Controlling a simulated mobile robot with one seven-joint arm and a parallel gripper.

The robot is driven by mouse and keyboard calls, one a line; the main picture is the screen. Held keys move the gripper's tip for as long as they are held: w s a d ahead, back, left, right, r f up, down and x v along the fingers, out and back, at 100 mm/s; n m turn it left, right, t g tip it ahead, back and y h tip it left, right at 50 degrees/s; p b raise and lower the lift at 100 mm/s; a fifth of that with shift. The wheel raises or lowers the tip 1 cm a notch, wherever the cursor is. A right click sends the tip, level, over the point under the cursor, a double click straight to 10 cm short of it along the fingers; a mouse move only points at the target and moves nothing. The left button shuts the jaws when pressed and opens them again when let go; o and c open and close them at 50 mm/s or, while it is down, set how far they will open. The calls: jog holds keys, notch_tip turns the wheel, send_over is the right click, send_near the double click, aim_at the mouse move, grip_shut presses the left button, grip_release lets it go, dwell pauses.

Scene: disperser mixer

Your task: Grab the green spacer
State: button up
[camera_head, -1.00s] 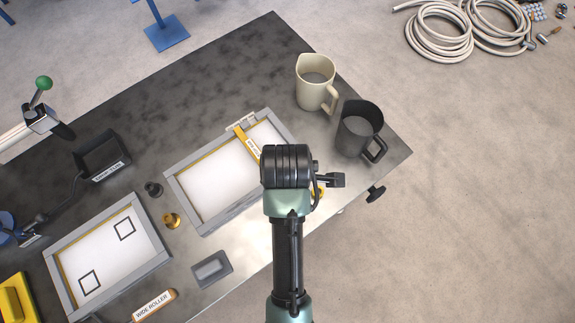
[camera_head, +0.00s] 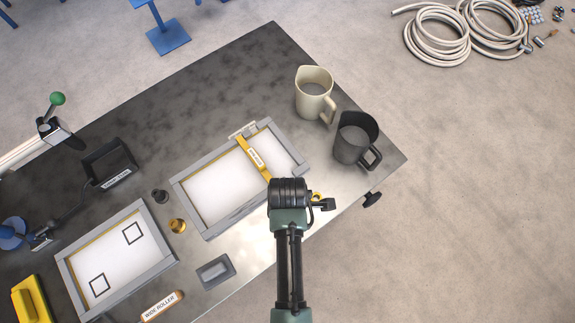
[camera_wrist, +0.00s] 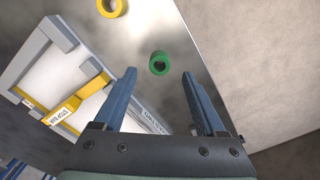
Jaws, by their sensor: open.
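The green spacer (camera_wrist: 159,63) is a small ring lying on the metal tabletop in the wrist view. It sits beyond my fingertips, roughly centred between them, and is not touched. In the head view it is hidden, with my arm in front of that part of the table. My gripper (camera_wrist: 156,75) is open and empty, its two blue fingers spread apart. In the head view my wrist (camera_head: 288,195) is over the table's front right part, near the screen frame, and hides the fingers.
A yellow ring (camera_wrist: 111,8) lies near the green spacer. A grey-framed screen (camera_head: 205,228) with a yellow bar is just left of my wrist. A cream jug (camera_head: 313,95) and a dark jug (camera_head: 352,142) stand behind right. The table's right edge is close.

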jog(key=shift+f, duration=2.15)
grip_shut()
